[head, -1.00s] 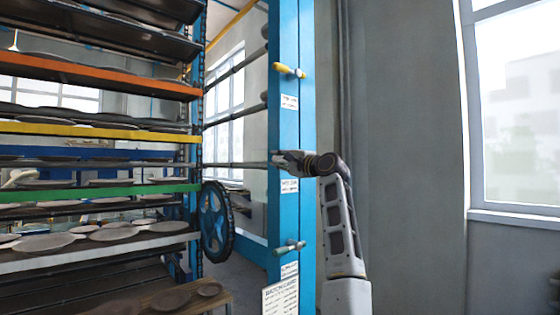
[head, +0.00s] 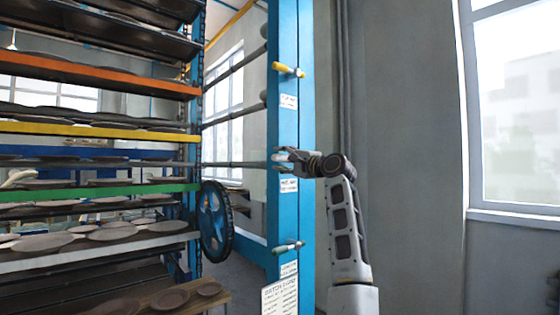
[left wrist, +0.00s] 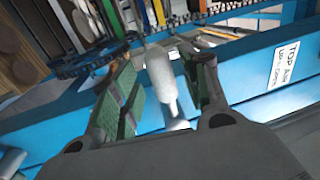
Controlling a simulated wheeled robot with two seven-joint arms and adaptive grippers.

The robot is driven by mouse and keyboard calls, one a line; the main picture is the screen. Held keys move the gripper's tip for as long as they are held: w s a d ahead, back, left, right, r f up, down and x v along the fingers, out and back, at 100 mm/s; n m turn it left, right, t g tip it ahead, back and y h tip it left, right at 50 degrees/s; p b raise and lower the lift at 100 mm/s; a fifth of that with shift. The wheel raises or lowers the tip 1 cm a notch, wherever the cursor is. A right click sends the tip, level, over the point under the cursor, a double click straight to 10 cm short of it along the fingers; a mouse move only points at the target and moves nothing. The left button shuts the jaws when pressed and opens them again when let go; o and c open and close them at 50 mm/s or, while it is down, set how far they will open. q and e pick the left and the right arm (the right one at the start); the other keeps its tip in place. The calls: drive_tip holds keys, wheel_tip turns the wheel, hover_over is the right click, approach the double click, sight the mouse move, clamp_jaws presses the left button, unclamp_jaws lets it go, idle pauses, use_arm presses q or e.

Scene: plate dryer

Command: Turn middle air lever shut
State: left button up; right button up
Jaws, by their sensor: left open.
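The middle air lever (left wrist: 162,78), a pale grey rounded handle, shows in the left wrist view between the two fingers of my left gripper (left wrist: 160,75). The fingers are open, one on each side of it, with gaps visible. In the head view my left gripper (head: 280,158) is at the middle of the blue post (head: 284,115) and mostly hides this lever. A yellow-handled lever (head: 288,69) sits above it on the post, and a pale greenish lever (head: 289,246) sits below. My right gripper is not seen.
A rack (head: 95,192) with coloured shelves of plates stands at the left. A blue handwheel (head: 214,222) is between rack and post. White labels (head: 289,185) are on the post. A grey wall (head: 410,130) and window fill the right.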

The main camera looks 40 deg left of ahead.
use_arm(q)
drive_tip(key=d+f, duration=0.1)
drive_tip(key=d, duration=0.8)
drive_tip(key=shift+s+d+f, duration=0.3)
drive_tip(key=shift+s+d, duration=0.05)
drive_tip(key=shift+m, duration=0.4)
